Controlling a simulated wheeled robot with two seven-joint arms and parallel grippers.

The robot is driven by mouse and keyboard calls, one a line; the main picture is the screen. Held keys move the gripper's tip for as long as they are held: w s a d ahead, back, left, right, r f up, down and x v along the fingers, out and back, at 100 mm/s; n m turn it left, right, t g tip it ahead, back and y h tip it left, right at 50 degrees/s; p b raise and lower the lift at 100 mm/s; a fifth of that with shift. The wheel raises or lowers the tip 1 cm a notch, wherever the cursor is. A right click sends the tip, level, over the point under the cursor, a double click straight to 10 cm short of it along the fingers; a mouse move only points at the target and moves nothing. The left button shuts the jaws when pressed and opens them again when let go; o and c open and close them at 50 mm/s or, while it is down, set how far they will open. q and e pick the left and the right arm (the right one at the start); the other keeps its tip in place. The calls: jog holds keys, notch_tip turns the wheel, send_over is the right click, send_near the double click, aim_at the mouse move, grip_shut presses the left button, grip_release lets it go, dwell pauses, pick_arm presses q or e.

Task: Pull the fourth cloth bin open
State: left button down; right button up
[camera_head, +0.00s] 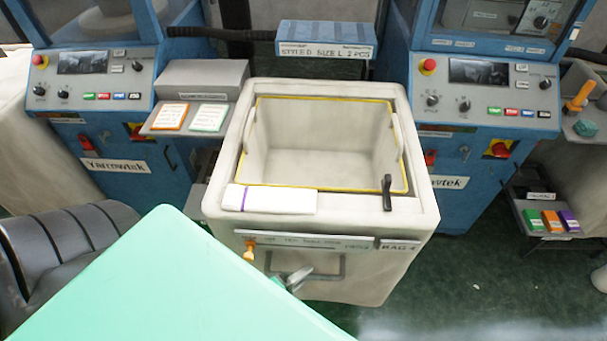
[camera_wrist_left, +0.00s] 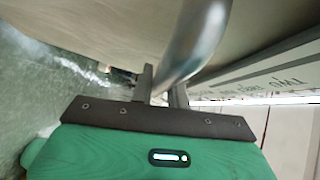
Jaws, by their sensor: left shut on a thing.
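The cloth bin marked BAG 4 (camera_head: 345,215) is a cream, open-topped bin with a yellow-edged inner rim. It stands upright between two blue machines, its front projecting toward me. A metal bar handle (camera_head: 335,277) is on its front, below the label strip (camera_head: 310,240). My left gripper (camera_head: 291,281) is shut on the left part of this handle. In the left wrist view, the gripper's two fingers (camera_wrist_left: 162,90) are on either side of the curved metal handle (camera_wrist_left: 200,35). The inside of the bin looks empty. My right gripper is not in view.
A folded white cloth (camera_head: 268,199) with a purple stripe and a black lever (camera_head: 387,192) are on the bin's front rim. Blue machines stand left (camera_head: 110,130) and right (camera_head: 480,150). A small rack (camera_head: 549,215) is at right. Green floor (camera_head: 470,285) is clear at front right.

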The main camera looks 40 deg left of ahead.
pick_arm(q)
jog(key=c, duration=1.4)
grip_release()
jog(key=shift+o, duration=0.2)
jog(key=b+v, duration=0.3)
jog(key=v, duration=1)
jog(key=shift+s, duration=0.4)
jog(key=shift+a, duration=0.1)
